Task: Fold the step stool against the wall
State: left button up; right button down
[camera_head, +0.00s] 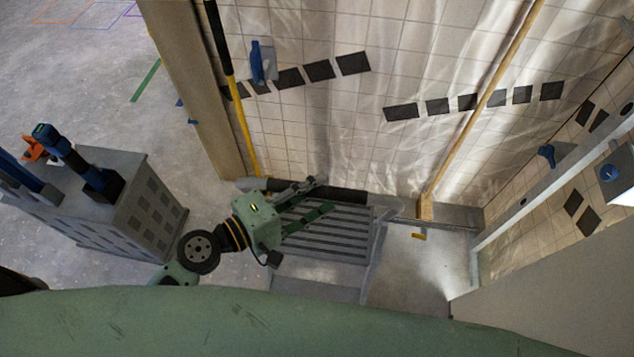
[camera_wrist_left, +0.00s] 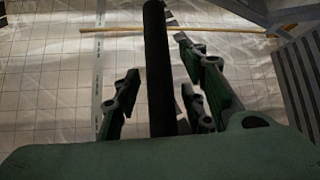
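The step stool (camera_head: 325,243) stands low against the tiled wall, its grey slatted step folded out flat. A dark padded bar (camera_head: 345,196) runs along its back edge by the wall. My left gripper (camera_head: 323,194) reaches over the step from the left, its fingertips at the bar's left part. In the left wrist view the dark bar (camera_wrist_left: 157,45) runs between the parted fingers of my left gripper (camera_wrist_left: 157,68), with gaps visible on both sides. Contact cannot be told. My right gripper is not in view.
A grey cabinet (camera_head: 145,215) with tools on top stands at the left. A yellow-and-black pole (camera_head: 238,110) and a wooden pole (camera_head: 480,110) lean on the wall. A grey ledge (camera_head: 555,185) runs along the right. Floor right of the stool is mostly clear.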

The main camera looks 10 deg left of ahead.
pick_arm(q)
jog(key=shift+w+d+f, duration=0.1)
jog(key=shift+w+d, duration=0.15)
jog(key=shift+d, duration=0.1)
jog(key=shift+c, duration=0.4)
grip_shut()
